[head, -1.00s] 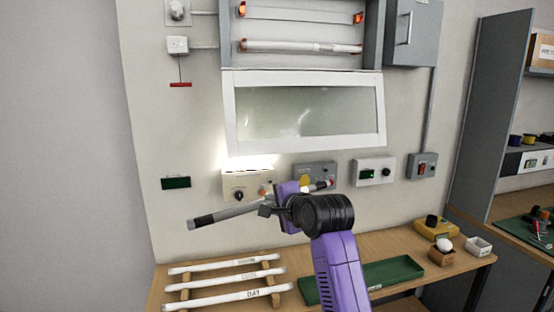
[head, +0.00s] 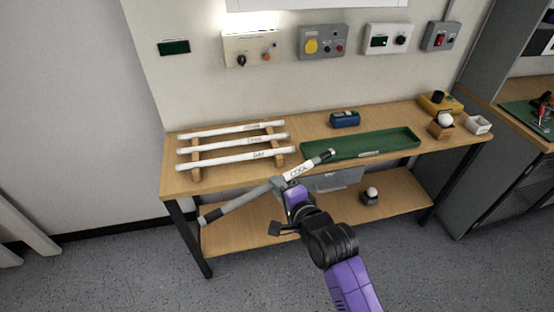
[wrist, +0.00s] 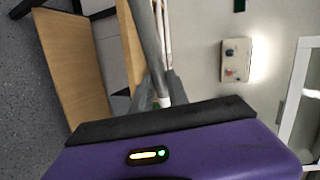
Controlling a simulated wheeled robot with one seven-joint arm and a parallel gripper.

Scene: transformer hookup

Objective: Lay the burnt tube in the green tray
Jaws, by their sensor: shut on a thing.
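The burnt tube (head: 240,200) is a long grey tube with dark ends and a white band with printed letters near its right end. My gripper (head: 282,186) is shut around it near the middle. The tube slants across the picture, lower left to upper right, in front of the bench. Its right end overlaps the near left edge of the green tray (head: 365,143) in the head view; I see no contact. The tray is long, shallow and empty, on the bench top. In the wrist view the grey tube (wrist: 147,40) runs up from the jaws (wrist: 155,92).
Several white tubes (head: 232,147) lie on a wooden rack left of the tray. A blue device (head: 344,119) stands behind the tray. A yellow box (head: 440,103) and white box (head: 478,125) stand at the right. A lower shelf (head: 400,190) is below.

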